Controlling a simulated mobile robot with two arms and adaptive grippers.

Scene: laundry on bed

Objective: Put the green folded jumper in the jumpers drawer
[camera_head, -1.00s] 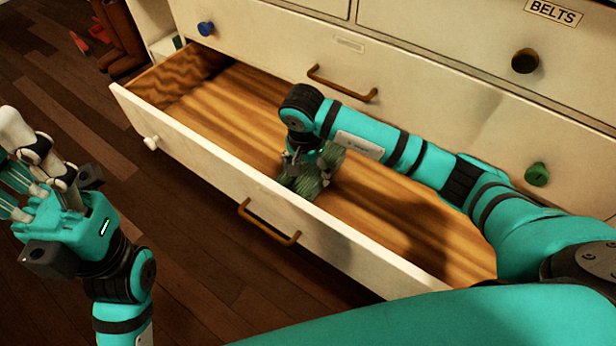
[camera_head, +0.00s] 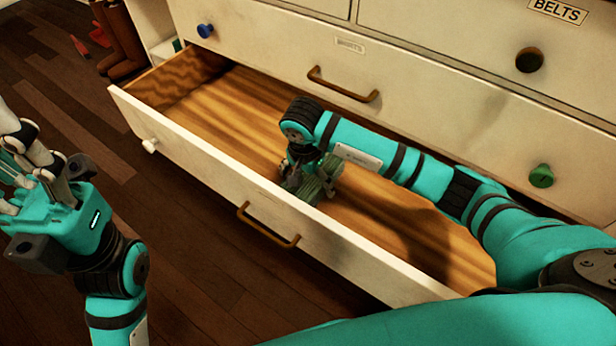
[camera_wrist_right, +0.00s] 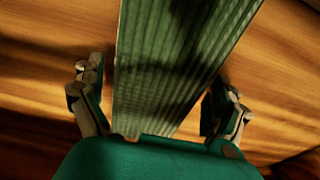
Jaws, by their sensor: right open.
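The green ribbed folded jumper (camera_head: 311,190) is inside the open drawer (camera_head: 215,175), near its front wall. My right gripper (camera_head: 306,180) reaches down into the drawer at the jumper and partly hides it. In the right wrist view the jumper (camera_wrist_right: 180,60) runs between the spread fingers of my right gripper (camera_wrist_right: 160,80), with wood showing on both sides. The fingers stand apart from its edges. My left gripper (camera_head: 35,165) is outside the drawer at the left, partly cut off by the picture edge, and its jaw state is unclear. The open drawer's label is not in view.
A closed drawer above has a small blurred label (camera_head: 350,45) and a brown handle (camera_head: 343,87). A BELTS label (camera_head: 558,11) is at the top right. Brown boots (camera_head: 122,45) stand on the floor at the back left. The drawer's left part is empty.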

